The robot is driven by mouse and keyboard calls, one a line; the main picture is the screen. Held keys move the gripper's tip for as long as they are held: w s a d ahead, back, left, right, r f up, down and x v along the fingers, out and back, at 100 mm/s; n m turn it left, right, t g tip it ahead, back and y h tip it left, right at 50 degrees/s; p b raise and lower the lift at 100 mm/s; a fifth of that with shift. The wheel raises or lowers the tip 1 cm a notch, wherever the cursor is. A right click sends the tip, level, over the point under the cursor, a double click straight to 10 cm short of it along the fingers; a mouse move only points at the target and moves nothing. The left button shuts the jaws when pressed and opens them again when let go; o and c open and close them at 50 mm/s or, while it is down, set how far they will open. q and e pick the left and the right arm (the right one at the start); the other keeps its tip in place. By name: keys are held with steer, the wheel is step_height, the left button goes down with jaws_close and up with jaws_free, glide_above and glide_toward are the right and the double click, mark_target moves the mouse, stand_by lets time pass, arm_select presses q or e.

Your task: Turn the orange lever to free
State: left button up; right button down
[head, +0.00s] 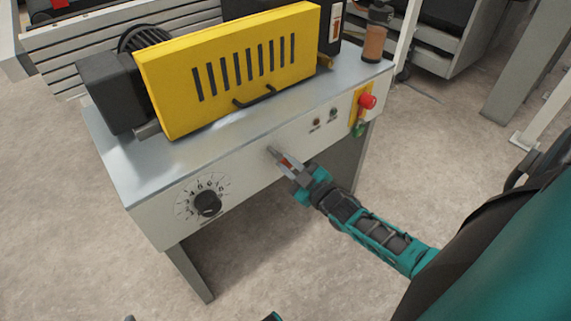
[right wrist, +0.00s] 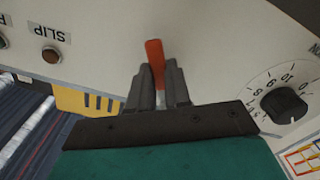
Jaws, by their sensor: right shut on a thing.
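The orange lever (right wrist: 155,62) sticks out from the pale front panel in the right wrist view, between the two fingers of my right gripper (right wrist: 158,92). In the head view, my right gripper (head: 279,158) reaches the middle of the machine's front panel (head: 246,176) from the lower right.
A black numbered dial (head: 207,203) is left of the lever. Small buttons (head: 333,113) and a red emergency stop (head: 367,101) on yellow are to the right. A yellow slotted guard (head: 235,75) stands on top. Open floor lies in front.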

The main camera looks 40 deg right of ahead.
mark_target(283, 139)
steer(key=n, duration=0.1)
steer(key=d+r+n+p, duration=0.1)
steer(key=n, duration=0.1)
steer(key=shift+r+n, duration=0.1)
steer(key=shift+n, duration=0.2)
steer(key=shift+d+r+n+p, duration=0.15)
steer(key=shift+n+p, duration=0.05)
steer(key=shift+n, duration=0.3)
steer(key=shift+d+r+n+p, duration=0.1)
steer(key=shift+d+n+p, duration=0.1)
steer(key=shift+n, duration=0.3)
steer(key=n, duration=0.2)
steer(key=r+n, duration=0.1)
steer(key=n, duration=0.1)
steer(key=shift+w+d+r+p, duration=0.1)
steer(key=shift+d+r+p, duration=0.1)
steer(key=shift+p, duration=0.2)
steer(key=shift+r+n, duration=0.4)
steer(key=shift+n, duration=0.6)
steer(key=c, duration=1.1)
jaws_free()
steer(key=shift+r, duration=0.1)
steer(key=shift+o, duration=0.2)
steer(key=s+d+p, duration=0.1)
steer(key=s+p, duration=0.1)
steer(key=s, duration=1.1)
